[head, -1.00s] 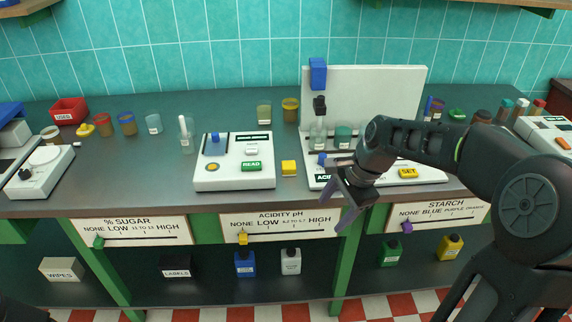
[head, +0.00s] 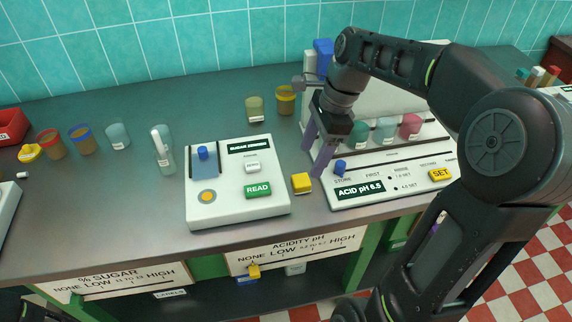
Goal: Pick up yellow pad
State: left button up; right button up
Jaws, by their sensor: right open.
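A small yellow block (head: 300,183), which looks like the yellow pad, lies on the dark counter between the sugar reader (head: 235,205) and the acid pH device (head: 385,190). My right gripper (head: 315,160) is open, its purple-grey fingers pointing down just above and behind the yellow block, to its right. Nothing shows between the fingers, and the block is clear of them in this view. My left gripper does not show clearly; only a dark piece is at the bottom left corner.
A glass with a stirrer (head: 164,155) and several cups stand left of the sugar reader. Two amber cups (head: 255,108) (head: 286,100) stand behind. Teal and pink jars (head: 410,126) are on the pH device, near my right arm. Counter in front of the block is clear.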

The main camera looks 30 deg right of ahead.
aim_at(302, 179)
jog(key=shift+s, duration=0.2)
jog(key=shift+x, duration=1.3)
jog(key=shift+w, duration=0.1)
jog(key=shift+x, duration=2.6)
jog(key=shift+c, duration=0.2)
grip_shut()
